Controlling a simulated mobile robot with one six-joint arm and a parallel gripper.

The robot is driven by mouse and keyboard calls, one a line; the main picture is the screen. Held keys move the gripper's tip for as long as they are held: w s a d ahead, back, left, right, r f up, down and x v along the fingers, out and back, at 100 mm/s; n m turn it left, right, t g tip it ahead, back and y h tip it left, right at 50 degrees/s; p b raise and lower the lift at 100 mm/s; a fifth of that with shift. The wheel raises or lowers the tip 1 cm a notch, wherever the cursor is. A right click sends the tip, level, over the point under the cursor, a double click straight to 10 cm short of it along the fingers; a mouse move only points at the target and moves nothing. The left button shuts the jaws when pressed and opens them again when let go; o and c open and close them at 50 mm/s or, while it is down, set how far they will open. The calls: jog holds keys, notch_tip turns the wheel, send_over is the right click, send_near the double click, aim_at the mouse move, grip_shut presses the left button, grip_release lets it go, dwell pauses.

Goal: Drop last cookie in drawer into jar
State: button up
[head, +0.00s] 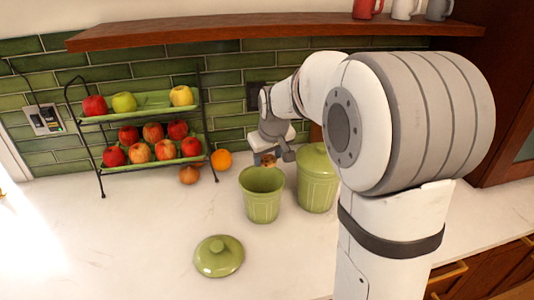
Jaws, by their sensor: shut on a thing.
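My gripper (266,157) is shut on a small brown cookie (269,161), of which only a part shows. It holds the cookie above the green jar (262,205), near its back rim in the picture. I cannot tell whether the cookie is straight over the opening. The jar is ribbed, upright and open, and its bottom is not clearly visible. A green lid (219,257) with a knob lies on the counter in front and to the left of the jar. Wooden drawers (480,275) show at the bottom right; their insides cannot be seen.
A lidded green canister (317,180) stands close to the right of the jar. A wooden shelf (270,30) runs above. The front left counter (110,235) is clear.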

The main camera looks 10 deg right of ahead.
jog(key=o, duration=0.6)
jog(key=shift+o, duration=0.2)
jog(key=b+v, duration=0.1)
jog(key=v, duration=0.7)
jog(key=shift+f, duration=0.1)
jog(key=s+f+m, duration=0.1)
jog(key=s+f, duration=0.2)
jog(key=s, duration=0.5)
jog(key=s+f+m+g, duration=0.1)
jog(key=s+f, duration=0.1)
jog(key=s, duration=0.6)
jog(key=s+f+m, duration=0.1)
jog(key=s+f, duration=0.2)
jog(key=s, duration=0.6)
jog(key=shift+f, duration=0.4)
